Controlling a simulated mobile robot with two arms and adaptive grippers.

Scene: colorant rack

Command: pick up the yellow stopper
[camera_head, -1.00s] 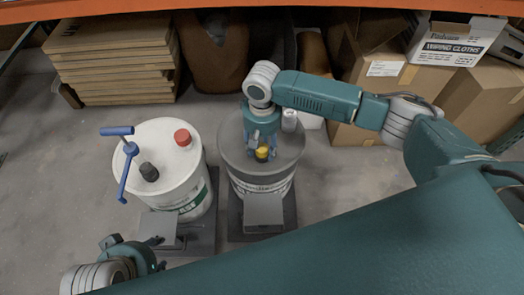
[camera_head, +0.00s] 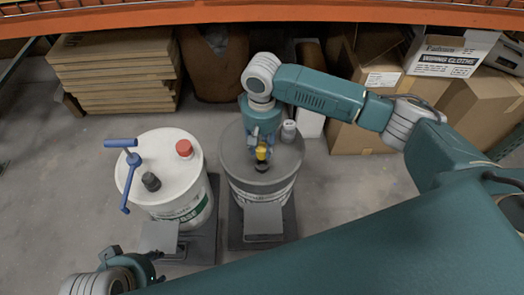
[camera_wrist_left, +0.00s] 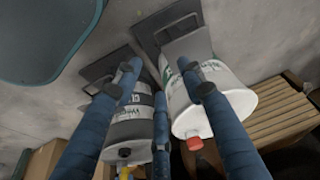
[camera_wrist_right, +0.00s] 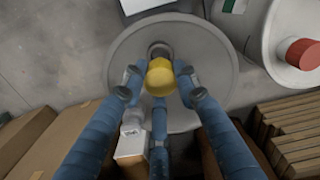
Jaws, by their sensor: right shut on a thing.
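The yellow stopper (camera_head: 262,151) is held between the fingers of my right gripper (camera_head: 262,142), just above the grey lid of the right drum (camera_head: 233,165). A dark neck (camera_head: 262,167) shows on the lid below it. In the right wrist view the stopper (camera_wrist_right: 159,77) sits between the closed fingertips of my right gripper (camera_wrist_right: 158,80), with the dark neck behind it. My left gripper (camera_head: 148,268) is low at the left in the head view. In the left wrist view the fingers of my left gripper (camera_wrist_left: 160,82) are spread, open and empty.
A white drum (camera_head: 185,200) with a red cap (camera_head: 184,148), a black cap (camera_head: 151,182) and a blue-handled pump (camera_head: 131,161) stands to the left. A white bottle (camera_head: 289,131) is by the right drum. Flat boxes (camera_head: 118,65) and cartons (camera_head: 455,95) line the back.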

